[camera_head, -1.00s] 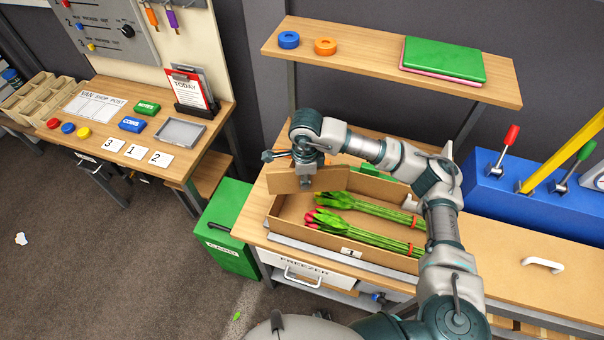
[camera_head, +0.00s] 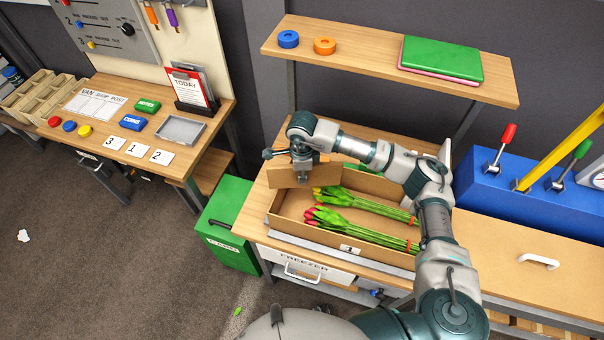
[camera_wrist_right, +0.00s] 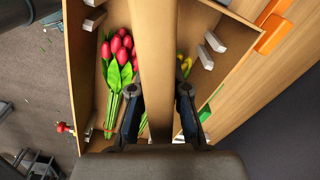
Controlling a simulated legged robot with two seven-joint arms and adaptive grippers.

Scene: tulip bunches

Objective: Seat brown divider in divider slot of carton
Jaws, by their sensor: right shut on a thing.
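The brown divider (camera_head: 285,178) is a flat cardboard-like panel. My right gripper (camera_head: 303,176) is shut on its upper edge and holds it upright over the far-left part of the carton (camera_head: 292,236). In the right wrist view the divider (camera_wrist_right: 156,60) runs lengthwise between the fingers (camera_wrist_right: 158,100). The carton's pale slot blocks (camera_wrist_right: 94,19) (camera_wrist_right: 215,41) stand on opposite walls, and the divider hides the floor below it. Red tulips (camera_head: 335,220) and yellow tulips (camera_head: 345,195) lie in the carton. Whether the divider touches the carton is unclear. My left gripper is out of view.
A wooden shelf (camera_head: 370,65) with blue (camera_head: 288,39) and orange (camera_head: 325,45) rings stands behind the carton. A blue lever box (camera_head: 530,195) is at right, and a green bin (camera_head: 230,215) is on the floor at left. Something green (camera_head: 352,166) shows beyond the carton's far wall.

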